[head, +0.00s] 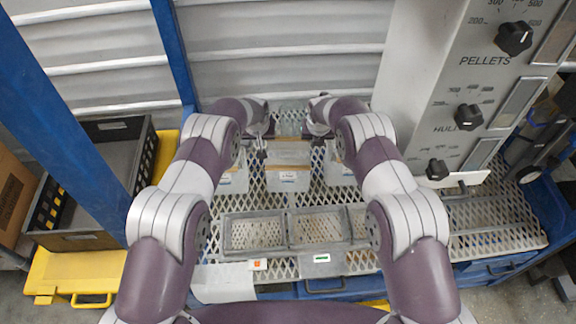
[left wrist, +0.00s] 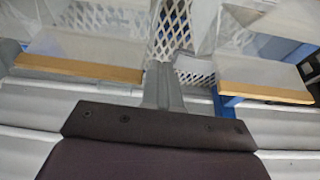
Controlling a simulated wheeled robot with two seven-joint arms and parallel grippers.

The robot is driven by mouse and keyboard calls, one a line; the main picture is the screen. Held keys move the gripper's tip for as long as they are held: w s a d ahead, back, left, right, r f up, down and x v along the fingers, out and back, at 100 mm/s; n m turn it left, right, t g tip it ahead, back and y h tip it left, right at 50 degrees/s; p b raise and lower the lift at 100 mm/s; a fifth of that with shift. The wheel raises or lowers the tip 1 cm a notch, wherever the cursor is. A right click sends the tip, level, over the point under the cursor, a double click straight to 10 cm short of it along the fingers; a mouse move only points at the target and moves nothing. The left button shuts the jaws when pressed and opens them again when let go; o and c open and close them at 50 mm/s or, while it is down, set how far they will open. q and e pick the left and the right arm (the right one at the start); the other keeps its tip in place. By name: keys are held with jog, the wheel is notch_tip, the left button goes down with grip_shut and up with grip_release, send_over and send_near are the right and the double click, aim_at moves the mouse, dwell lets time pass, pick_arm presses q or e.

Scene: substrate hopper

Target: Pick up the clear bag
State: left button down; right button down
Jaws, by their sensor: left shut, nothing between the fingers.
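Several clear bags with white labels stand in a row on the perforated bench: a left one (head: 234,181), a middle one (head: 288,176) and a right one (head: 340,174), partly covered by my right arm. My left gripper (head: 262,150) is at the far side of the row, between the left and middle bags in the picture. In the left wrist view its fingers (left wrist: 160,72) are shut and empty. There, a clear bag with a tan band (left wrist: 78,68) is on the left and another (left wrist: 262,91) on the right. My right gripper (head: 322,132) is near the middle bag's far right; its fingers are unclear.
A grey divided tray (head: 288,248) lies at the bench's near side. The dispenser panel with black knobs (head: 469,117) stands at the right. A blue post (head: 70,115) and a black crate (head: 104,180) are at the left.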

pick_arm(q)
jog(key=shift+s+d, duration=0.1)
jog(key=shift+d, duration=0.1)
pick_arm(e)
jog(key=shift+s+a, duration=0.1)
jog(key=shift+a, duration=0.1)
pick_arm(q)
jog(key=shift+d+r, duration=0.1)
jog(key=shift+d, duration=0.35)
pick_arm(e)
jog(key=shift+a, duration=0.45)
